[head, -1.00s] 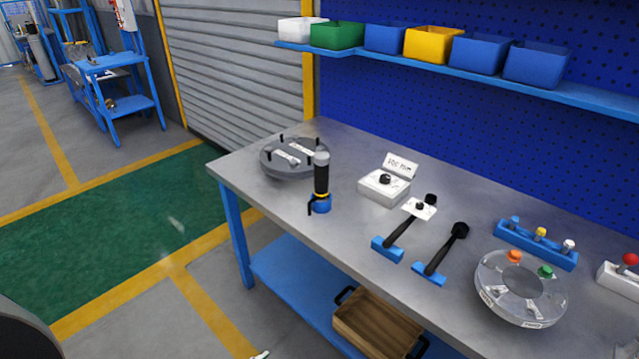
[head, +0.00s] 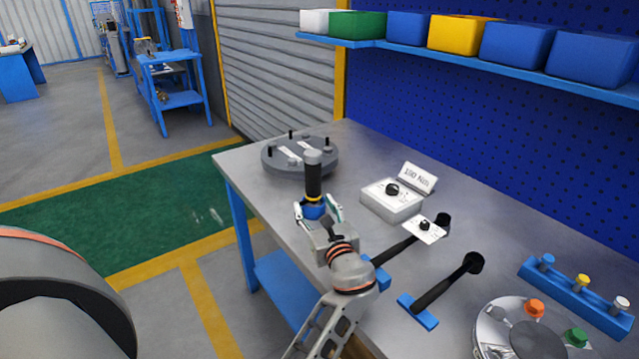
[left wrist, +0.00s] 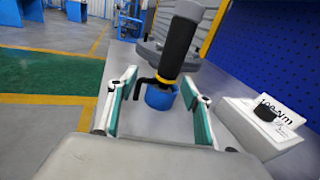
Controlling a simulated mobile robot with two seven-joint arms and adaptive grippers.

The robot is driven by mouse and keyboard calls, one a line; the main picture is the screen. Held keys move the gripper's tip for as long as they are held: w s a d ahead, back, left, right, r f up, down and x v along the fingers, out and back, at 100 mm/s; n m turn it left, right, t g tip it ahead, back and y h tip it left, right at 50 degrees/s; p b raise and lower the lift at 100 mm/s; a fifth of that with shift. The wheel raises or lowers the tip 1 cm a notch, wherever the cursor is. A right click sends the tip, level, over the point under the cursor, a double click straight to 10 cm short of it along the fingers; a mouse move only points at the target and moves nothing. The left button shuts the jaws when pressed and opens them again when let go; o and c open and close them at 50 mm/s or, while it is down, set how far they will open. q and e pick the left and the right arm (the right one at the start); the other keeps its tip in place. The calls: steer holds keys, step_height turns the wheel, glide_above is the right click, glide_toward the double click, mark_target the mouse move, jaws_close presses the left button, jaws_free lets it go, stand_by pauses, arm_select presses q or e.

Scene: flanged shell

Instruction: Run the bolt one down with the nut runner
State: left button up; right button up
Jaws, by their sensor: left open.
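The nut runner (head: 313,178) stands upright near the table's left front edge. It has a black body, a grey top, a yellow ring and a blue base; it also shows in the left wrist view (left wrist: 178,48). My left gripper (head: 317,211) is open, with its fingers low at either side of the blue base. In the left wrist view the gripper (left wrist: 158,88) has the runner between or just beyond its fingertips; I cannot tell contact. The grey round flange (head: 273,160), with upright bolts and white labels, lies behind the runner. I cannot tell which bolt is one. My right gripper is not in view.
A white control box (head: 390,205) with a "100 Nm" card stands right of the runner. Two black-handled tools (head: 450,282) in blue holders, a blue rack (head: 575,300) and a round tray (head: 490,325) lie farther right. Bins line the shelf (head: 480,58).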

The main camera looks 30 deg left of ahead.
mark_target(316, 189)
arm_select(q)
steer(key=shift+w+d+r+m, duration=0.15)
steer(key=shift+w+r+m, duration=0.2)
steer(key=shift+w, duration=0.25)
steer(key=shift+w+r, duration=0.15)
steer(key=shift+w, duration=0.15)
steer(key=shift+x, duration=0.95)
steer(key=x, duration=0.5)
steer(key=shift+w+r, duration=0.25)
steer(key=shift+r, duration=0.05)
jaws_close()
steer(key=shift+r, duration=0.15)
